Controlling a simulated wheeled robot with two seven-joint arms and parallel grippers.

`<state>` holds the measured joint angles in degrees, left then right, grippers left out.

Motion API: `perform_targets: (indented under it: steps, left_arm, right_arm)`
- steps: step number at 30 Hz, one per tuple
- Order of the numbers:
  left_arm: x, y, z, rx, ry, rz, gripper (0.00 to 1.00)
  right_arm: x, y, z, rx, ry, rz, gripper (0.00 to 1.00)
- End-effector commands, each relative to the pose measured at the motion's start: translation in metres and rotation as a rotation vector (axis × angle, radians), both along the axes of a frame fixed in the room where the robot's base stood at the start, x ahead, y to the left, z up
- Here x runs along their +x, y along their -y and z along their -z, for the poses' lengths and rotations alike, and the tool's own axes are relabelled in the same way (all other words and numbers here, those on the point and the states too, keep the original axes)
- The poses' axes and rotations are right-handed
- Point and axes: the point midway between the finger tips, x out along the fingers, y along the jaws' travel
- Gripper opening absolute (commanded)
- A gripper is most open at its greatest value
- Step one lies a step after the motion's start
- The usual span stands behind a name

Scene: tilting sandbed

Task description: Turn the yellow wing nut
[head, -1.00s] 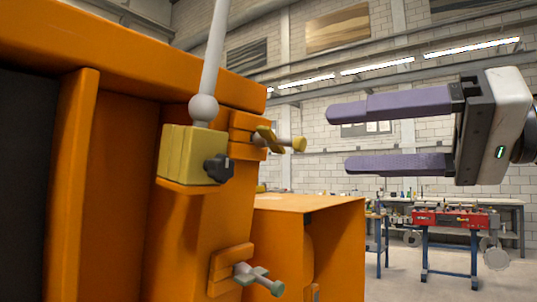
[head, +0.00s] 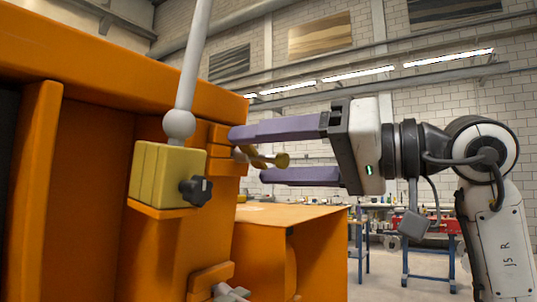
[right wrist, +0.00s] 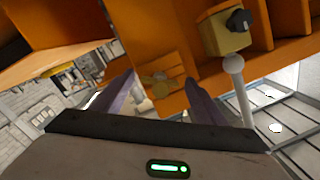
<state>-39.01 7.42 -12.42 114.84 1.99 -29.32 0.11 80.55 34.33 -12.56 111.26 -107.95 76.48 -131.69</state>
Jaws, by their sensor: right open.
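The yellow wing nut (head: 258,156) sits on a bolt that sticks out to the right from an orange block on the side of the orange machine. My right gripper (head: 246,156) is open. In the head view its purple upper finger passes above the wing nut and the lower finger is below and to the right of it. In the right wrist view the wing nut (right wrist: 158,84) shows beyond and between the two purple fingers (right wrist: 162,98). I cannot tell whether a finger touches it. My left gripper is out of view.
A yellow block (head: 160,174) with a black knob (head: 196,190) and a grey rod with a ball (head: 180,124) stand left of the wing nut. A second, grey wing nut (head: 230,292) is below.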

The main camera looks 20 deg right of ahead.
Motion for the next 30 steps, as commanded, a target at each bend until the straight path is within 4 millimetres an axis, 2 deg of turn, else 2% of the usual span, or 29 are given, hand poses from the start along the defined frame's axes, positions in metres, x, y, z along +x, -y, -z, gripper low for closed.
perform_targets:
  steps: [5, 12, 22, 30]
  left_arm:
    - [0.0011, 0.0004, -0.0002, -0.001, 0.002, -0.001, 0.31]
    - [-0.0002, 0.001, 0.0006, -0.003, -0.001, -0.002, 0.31]
    - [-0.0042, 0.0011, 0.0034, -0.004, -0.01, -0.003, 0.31]
    - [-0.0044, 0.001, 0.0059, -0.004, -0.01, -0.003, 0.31]
  right_arm:
    - [0.0, 0.0, 0.0002, 0.001, -0.001, 0.0, 0.64]
    - [-0.0002, 0.0001, 0.0002, 0.0, -0.001, -0.001, 0.24]
    - [-0.0002, 0.0004, 0.0005, 0.037, -0.03, -0.009, 0.24]
    - [0.0007, 0.0015, 0.0013, 0.171, -0.133, -0.036, 0.24]
